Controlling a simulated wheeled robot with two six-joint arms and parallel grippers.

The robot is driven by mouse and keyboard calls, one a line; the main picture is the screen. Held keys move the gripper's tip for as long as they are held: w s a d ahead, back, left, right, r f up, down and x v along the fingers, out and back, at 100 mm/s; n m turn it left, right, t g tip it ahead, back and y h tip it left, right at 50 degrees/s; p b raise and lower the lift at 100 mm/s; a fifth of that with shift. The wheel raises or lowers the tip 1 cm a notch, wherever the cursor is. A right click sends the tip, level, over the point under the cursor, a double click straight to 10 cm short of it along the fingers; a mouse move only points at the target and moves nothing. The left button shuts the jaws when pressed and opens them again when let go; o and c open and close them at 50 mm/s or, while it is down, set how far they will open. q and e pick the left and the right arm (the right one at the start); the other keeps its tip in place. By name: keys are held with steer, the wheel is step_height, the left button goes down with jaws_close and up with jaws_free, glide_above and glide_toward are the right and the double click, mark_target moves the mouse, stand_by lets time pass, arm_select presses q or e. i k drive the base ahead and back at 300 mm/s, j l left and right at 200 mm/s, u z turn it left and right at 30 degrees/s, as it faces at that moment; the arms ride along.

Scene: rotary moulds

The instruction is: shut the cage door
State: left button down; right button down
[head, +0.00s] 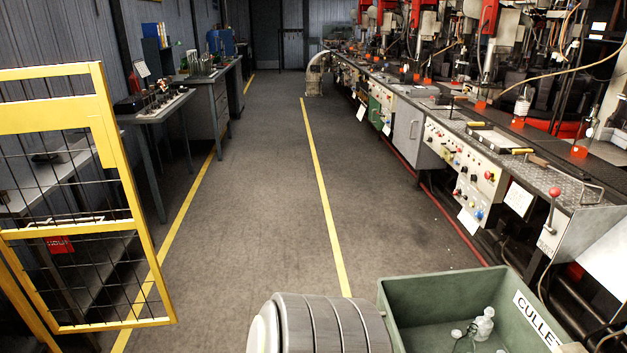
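The cage door (106,140) is at the left of the head view. It is a yellow frame with a dark wire mesh, a solid yellow panel near its upper right corner and a crossbar lower down. Its right edge stands free, with open floor beside it. Its left side runs out of the picture, so I cannot see the hinges or tell how far it stands open. Another yellow bar (22,312) slants behind its lower left corner. Neither of my grippers is in view, and nothing visible touches the door.
A ribbed metal cylinder (325,325) with a pale end is at the bottom middle; I cannot tell what it belongs to. A green cullet bin (420,290) holding glass pieces stands right of it. Benches (205,80) line the left, machines the right. The aisle (250,190) is clear.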

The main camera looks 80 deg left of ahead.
mark_target(95, 111)
steer(key=z, duration=1.7)
steer(key=k+j+z, duration=0.1)
steer(key=z, duration=0.35)
steer(key=k+z, duration=0.1)
steer(key=z, duration=0.35)
steer(key=k+z, duration=0.15)
steer(key=z, duration=0.35)
steer(key=k+z, duration=0.1)
steer(key=z, duration=0.35)
steer(key=k+l+z, duration=0.2)
steer(key=z, duration=0.25)
steer(key=k+l+z, duration=0.5)
steer(key=l+z, duration=0.2)
steer(key=z, duration=0.15)
steer(key=k+l+z, duration=0.15)
steer(key=l+z, duration=0.3)
steer(key=k+l, duration=0.1)
steer(key=l, duration=0.65)
steer(key=k+l+z, duration=0.15)
steer(key=l, duration=1.35)
steer(key=k+z, duration=0.05)
